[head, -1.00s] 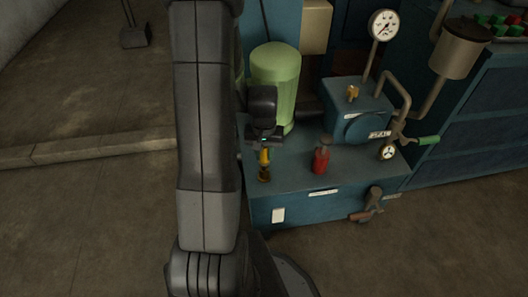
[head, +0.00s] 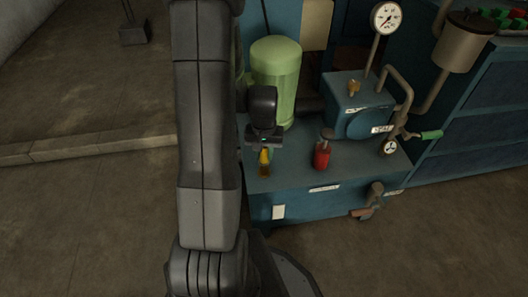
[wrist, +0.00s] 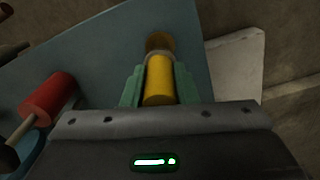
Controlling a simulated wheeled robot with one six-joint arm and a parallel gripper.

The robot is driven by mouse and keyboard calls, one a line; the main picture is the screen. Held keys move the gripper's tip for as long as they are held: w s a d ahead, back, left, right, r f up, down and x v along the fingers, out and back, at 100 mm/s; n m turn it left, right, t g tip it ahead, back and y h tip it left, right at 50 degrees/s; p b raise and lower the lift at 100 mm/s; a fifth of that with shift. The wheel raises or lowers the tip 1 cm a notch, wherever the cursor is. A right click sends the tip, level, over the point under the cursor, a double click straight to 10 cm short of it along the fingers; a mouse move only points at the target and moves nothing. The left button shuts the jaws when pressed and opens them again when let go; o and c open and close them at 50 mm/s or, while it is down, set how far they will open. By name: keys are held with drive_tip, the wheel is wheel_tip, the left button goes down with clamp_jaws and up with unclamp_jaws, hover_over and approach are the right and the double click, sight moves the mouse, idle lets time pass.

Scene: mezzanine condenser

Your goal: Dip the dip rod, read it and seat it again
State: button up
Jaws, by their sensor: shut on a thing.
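The dip rod has a yellow handle, seen in the head view (head: 265,157) and the wrist view (wrist: 159,82). My gripper (head: 264,150) is above the front left of the blue base (head: 300,181), pointing down. In the wrist view its green fingers (wrist: 159,88) are shut on both sides of the yellow handle. A brass-coloured round fitting (wrist: 160,41) shows just beyond the handle's grey collar. The rod's lower part is hidden, and I cannot tell how deep it sits in the fitting.
A pale green cylinder (head: 276,78) stands behind.

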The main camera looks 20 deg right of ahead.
drive_tip(key=shift+f+b, duration=0.4)
drive_tip(key=shift+f, duration=0.15)
drive_tip(key=o, duration=1.1)
wheel_tip(320, 180, up, 14)
drive_tip(key=p, duration=0.4)
drive_tip(key=shift+f, duration=0.1)
wheel_tip(320, 180, down, 14)
drive_tip(key=b, duration=0.3)
drive_tip(key=shift+b, duration=0.4)
drive_tip(key=shift+r+p, duration=0.3)
drive_tip(key=shift+r, duration=0.25)
drive_tip(key=shift+r, duration=0.1)
